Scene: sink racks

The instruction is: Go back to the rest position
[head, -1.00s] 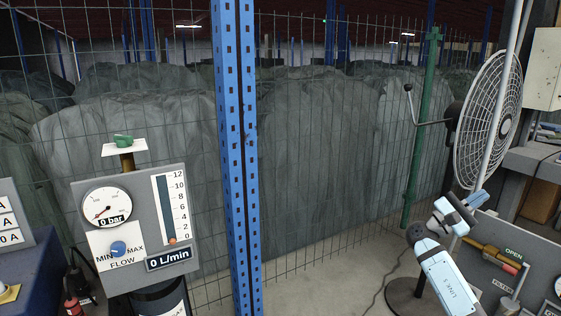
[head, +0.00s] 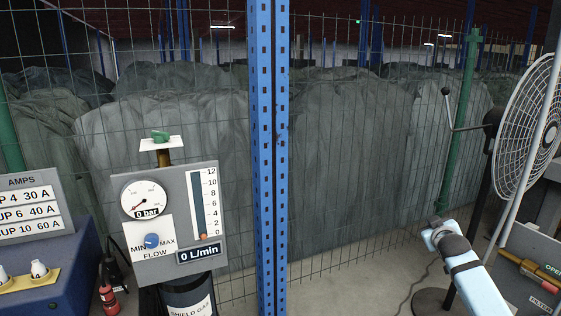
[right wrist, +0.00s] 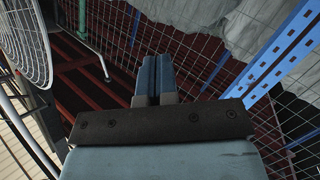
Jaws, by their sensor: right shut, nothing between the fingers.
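My right arm (head: 462,262) comes in at the lower right of the head view, a light blue link with dark joints. Its fingertips cannot be made out there. In the right wrist view my right gripper (right wrist: 158,72) shows its two blue fingers side by side, shut with nothing between them. My left gripper is not in the head view.
A flow gauge panel (head: 178,222) stands at the left, beside an amps panel (head: 35,210). A blue post (head: 268,150) and wire fence (head: 340,60) cross the back. A fan (head: 525,125) and grey panel (head: 525,285) are at the right, close to my right arm.

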